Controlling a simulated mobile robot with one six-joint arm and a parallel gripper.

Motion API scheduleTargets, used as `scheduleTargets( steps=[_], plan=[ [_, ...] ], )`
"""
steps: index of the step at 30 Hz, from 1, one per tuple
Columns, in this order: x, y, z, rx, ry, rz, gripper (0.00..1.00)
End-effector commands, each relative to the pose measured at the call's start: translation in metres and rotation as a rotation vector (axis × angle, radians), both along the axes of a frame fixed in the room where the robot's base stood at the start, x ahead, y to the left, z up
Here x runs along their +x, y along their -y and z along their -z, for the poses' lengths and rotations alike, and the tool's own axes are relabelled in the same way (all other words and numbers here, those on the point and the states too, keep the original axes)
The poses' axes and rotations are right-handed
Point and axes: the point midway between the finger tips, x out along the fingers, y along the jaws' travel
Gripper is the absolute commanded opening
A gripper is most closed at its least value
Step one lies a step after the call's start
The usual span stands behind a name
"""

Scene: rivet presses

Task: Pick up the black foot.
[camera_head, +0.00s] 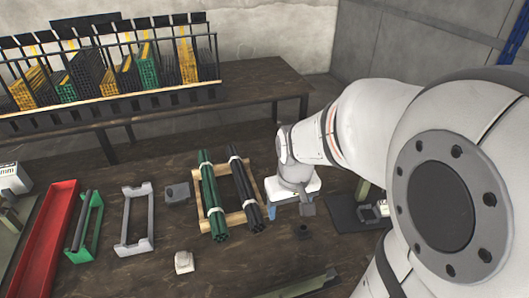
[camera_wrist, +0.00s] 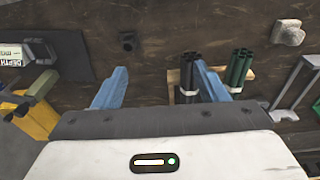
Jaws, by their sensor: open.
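The black foot (camera_head: 304,231) is a small dark piece lying on the brown worktable, in front of my gripper in the head view. In the wrist view the black foot (camera_wrist: 128,41) lies beyond the left fingertip, apart from it. My gripper (camera_wrist: 160,68) has two blue fingers spread wide, with nothing between them. In the head view my gripper (camera_head: 289,211) is beside the bundle of black rods (camera_head: 244,190), and its height above the table is hard to judge.
A bundle of green rods (camera_head: 214,200) lies beside the black one on a wooden rack. A pale block (camera_head: 184,262), a grey frame (camera_head: 136,220), a green holder (camera_head: 84,228) and a red tray (camera_head: 44,240) are to the left. A black mat (camera_head: 345,214) is to the right.

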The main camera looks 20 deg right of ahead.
Motion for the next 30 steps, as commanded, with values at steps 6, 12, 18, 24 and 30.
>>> scheduleTargets(
  steps=[6,12,18,24,30],
  plan=[
    [0.035,0.048,0.057,0.006,-0.082,-0.002,0.66],
    [0.046,0.076,0.096,0.016,-0.118,-0.013,0.66],
    [0.048,0.085,0.116,0.02,-0.129,-0.018,0.66],
    [0.049,0.084,0.137,0.02,-0.129,-0.019,0.66],
    [0.051,0.077,0.158,0.02,-0.131,-0.02,0.66]
  ],
)
